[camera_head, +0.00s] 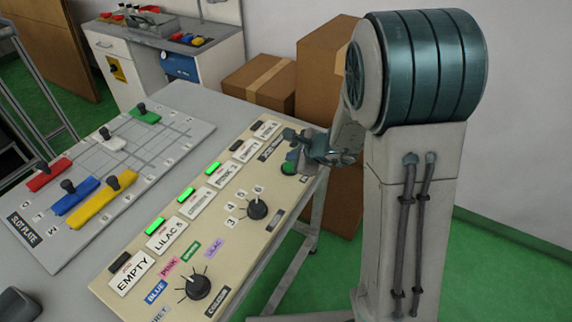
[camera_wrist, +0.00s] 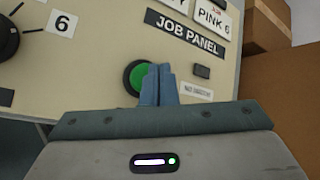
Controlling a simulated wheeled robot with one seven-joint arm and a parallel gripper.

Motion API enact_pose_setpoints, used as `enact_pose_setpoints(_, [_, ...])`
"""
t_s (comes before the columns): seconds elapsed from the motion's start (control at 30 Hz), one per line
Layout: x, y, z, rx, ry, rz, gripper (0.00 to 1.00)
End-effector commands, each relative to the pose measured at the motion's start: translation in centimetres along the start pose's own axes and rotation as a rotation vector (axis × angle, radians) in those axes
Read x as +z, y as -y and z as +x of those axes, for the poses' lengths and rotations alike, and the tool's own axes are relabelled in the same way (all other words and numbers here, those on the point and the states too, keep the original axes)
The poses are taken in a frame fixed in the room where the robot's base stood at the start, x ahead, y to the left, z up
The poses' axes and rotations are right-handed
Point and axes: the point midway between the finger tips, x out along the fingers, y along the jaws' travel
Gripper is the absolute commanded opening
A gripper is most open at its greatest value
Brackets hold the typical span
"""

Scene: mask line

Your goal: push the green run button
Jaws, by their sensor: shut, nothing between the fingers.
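The green run button (camera_wrist: 138,78) sits in a dark round collar on the beige job panel (camera_wrist: 85,82), just below the "JOB PANEL" label in the wrist view. My gripper (camera_wrist: 160,72) is shut and empty. Its fingertips overlap the right part of the button in the wrist view and hide that part. I cannot tell whether they touch it. In the head view the green button (camera_head: 289,168) shows at the far right end of the panel, with my gripper (camera_head: 300,160) right over it and partly covering it.
Two dials, the colours dial (camera_head: 198,287) and the numbered dial (camera_head: 257,209), stand on the panel. A small dark block (camera_wrist: 202,71) is right of the button. The slot plate (camera_head: 110,165) lies left. Cardboard boxes (camera_head: 322,65) stand behind the table.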

Motion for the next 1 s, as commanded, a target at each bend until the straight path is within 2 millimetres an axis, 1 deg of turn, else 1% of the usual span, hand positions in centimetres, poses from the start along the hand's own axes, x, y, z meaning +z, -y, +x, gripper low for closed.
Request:
enact_pose_setpoints(0.47, [-0.01,-0.01,0.02,0.000,0.000,0.000,0.00])
enact_pose_setpoints(0.8, [-0.44,-0.58,0.55,0.000,0.001,0.000,0.00])
enact_pose_setpoints(1.0, [-0.41,-0.57,0.48,0.000,0.000,0.000,0.00])
